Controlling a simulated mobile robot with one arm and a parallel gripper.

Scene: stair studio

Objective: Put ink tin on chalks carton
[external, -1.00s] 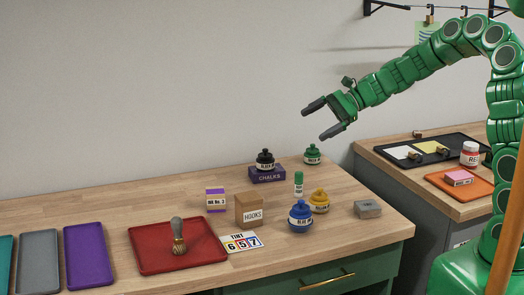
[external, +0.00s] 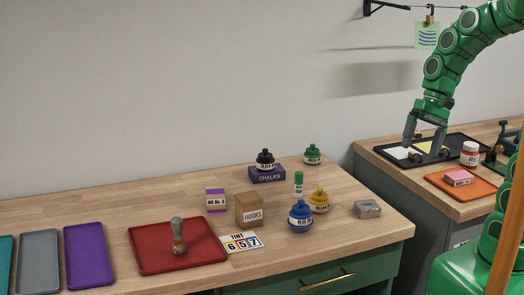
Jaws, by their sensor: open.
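The chalks carton (external: 267,176) is a purple box lying near the back right of the wooden desk. A black bottle (external: 265,160) with a white label stands on top of it. A small purple-and-white block (external: 215,201) with a label that seems to end in "No. 3" stands left of the hooks box. A grey metal tin-like box (external: 368,209) lies near the desk's right edge; I cannot tell which is the ink tin. My gripper (external: 424,142) points down, open, over the black tray on the right-hand table, well away from the carton.
A hooks box (external: 249,209), blue bottle (external: 300,217), yellow bottle (external: 320,201), green glue-like stick (external: 298,184) and green bottle (external: 312,155) crowd the desk. A red tray (external: 150,250) holds a brush. The black tray (external: 460,141) holds small clips. A gap separates the tables.

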